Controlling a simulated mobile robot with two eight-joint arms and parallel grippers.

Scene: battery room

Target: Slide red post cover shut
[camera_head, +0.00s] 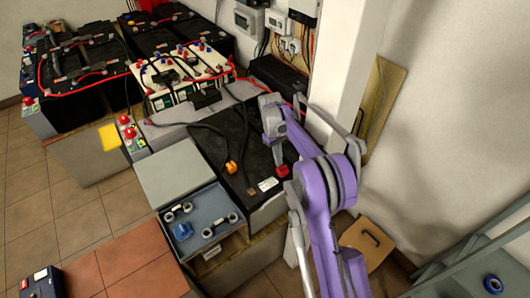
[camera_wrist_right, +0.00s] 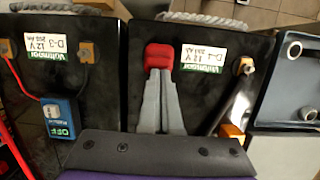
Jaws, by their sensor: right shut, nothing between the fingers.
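The red post cover (camera_head: 283,170) sits on top of the black battery (camera_head: 232,150), near its right edge in the head view. In the right wrist view the red cover (camera_wrist_right: 159,57) is near the label side of the battery, between two white labels. My right gripper (camera_head: 277,155) reaches down over the battery. In the wrist view its grey fingers (camera_wrist_right: 159,76) are shut together, with their tips right at the near edge of the red cover. I cannot tell whether they touch it. The post under the cover is hidden. My left gripper is not in view.
An orange piece (camera_head: 231,168) and a dark cable lie on the battery. A neighbouring battery carries a blue OFF box (camera_wrist_right: 58,118). A grey tray (camera_head: 207,222) with ringed tools stands beside the battery. A white pillar (camera_head: 343,70) rises close behind my right arm.

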